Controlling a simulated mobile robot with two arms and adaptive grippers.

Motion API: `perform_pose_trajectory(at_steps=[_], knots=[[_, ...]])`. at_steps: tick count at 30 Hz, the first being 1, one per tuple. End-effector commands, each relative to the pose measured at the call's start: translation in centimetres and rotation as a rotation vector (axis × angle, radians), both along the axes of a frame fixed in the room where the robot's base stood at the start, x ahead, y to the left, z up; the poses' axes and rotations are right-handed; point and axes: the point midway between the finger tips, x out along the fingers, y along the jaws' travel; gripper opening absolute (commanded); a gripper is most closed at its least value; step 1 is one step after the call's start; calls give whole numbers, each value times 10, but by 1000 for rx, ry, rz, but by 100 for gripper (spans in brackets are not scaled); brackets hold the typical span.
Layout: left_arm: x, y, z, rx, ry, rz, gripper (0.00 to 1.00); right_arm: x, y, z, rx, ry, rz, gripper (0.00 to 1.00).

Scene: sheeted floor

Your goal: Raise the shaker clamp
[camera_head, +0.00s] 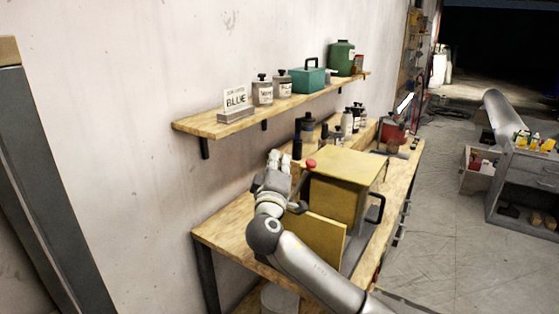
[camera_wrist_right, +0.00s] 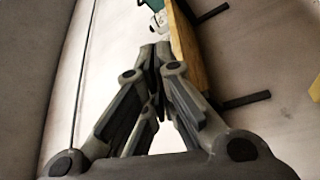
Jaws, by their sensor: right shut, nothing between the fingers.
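A yellow box-shaped shaker (camera_head: 345,180) stands on the wooden bench, with a yellow panel (camera_head: 315,238) at its front and a dark handle on its right side. A red knob (camera_head: 311,163) shows at its upper left corner. I cannot make out the clamp itself. My right gripper (camera_head: 280,158) is beside the left side of the shaker, near the red knob, pointing up toward the wall. In the right wrist view the right gripper (camera_wrist_right: 153,50) is shut, its fingertips together with nothing between them. My left gripper is not in view.
Bottles (camera_head: 347,122) stand behind the shaker on the bench (camera_head: 225,228). The floor at right (camera_head: 440,230) has free room.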

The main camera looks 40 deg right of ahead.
Motion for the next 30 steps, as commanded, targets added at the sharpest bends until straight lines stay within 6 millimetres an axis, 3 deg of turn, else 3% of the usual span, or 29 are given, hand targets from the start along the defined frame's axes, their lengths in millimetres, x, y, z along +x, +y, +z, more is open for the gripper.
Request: perform_pose_trajectory(at_steps=[9,13,18,23,30], knots=[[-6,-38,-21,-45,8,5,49,-35,33,-15,2,0,2,0],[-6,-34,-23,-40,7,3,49,-39,36,-14,6,-4,-8,0],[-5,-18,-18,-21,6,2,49,-32,22,0,62,-44,-115,0],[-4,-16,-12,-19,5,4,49,-19,9,13,163,-80,-288,0],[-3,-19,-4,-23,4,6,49,2,33,20,277,-46,-458,0]])
